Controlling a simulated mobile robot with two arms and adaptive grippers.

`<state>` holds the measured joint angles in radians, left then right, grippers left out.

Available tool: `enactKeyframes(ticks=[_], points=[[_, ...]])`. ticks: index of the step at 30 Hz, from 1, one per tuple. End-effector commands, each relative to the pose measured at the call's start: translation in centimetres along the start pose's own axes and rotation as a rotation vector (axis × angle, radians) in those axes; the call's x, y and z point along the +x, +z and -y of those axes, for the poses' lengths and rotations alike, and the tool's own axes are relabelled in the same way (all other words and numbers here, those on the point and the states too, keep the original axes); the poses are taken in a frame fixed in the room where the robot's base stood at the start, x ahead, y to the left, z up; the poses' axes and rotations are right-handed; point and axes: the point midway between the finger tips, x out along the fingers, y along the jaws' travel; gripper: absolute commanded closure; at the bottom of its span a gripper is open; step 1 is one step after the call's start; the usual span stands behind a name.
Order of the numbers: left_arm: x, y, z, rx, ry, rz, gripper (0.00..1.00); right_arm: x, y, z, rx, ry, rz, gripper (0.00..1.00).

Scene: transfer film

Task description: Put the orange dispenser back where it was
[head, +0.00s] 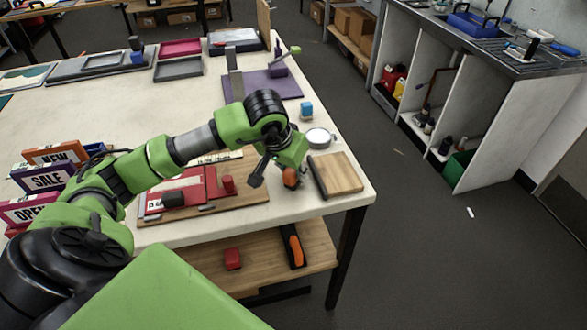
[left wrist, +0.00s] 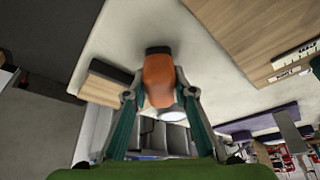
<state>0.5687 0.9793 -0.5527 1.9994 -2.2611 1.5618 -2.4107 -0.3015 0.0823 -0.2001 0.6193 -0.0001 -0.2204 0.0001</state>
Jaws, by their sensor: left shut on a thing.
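The orange dispenser (head: 290,178) is near the right front part of the white table (head: 345,160). My left gripper (head: 281,177) points down at it and is shut on it. In the left wrist view the dispenser (left wrist: 158,80), orange with a dark end, sits between the two fingers (left wrist: 160,96). The fingers and arm hide part of it in the head view. I cannot tell whether it touches the tabletop or hangs just above it. My right gripper is not in view.
A wooden block with a dark edge (head: 339,174) lies just right of the dispenser. A white round dish (head: 318,138) and a blue item (head: 306,110) stand behind. A wooden board (head: 245,193) with a red press (head: 181,189) lies left. The table's front edge is close.

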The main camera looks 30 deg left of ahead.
Motion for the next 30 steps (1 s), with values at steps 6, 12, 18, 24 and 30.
enactKeyframes(ticks=[6,12,18,24,30], points=[[0.3,0.1,0.0,0.000,0.000,-0.001,0.95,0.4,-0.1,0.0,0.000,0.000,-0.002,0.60],[0.2,0.1,0.0,0.000,0.001,0.000,0.59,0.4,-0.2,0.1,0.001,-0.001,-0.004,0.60],[0.2,0.1,0.0,0.000,0.001,0.001,0.59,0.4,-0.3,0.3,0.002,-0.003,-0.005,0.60],[-0.5,-0.1,0.0,0.000,0.001,-0.002,0.59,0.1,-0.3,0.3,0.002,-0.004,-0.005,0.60],[-4.3,-0.2,0.0,0.001,-0.001,-0.008,0.59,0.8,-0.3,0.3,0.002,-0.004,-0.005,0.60]])
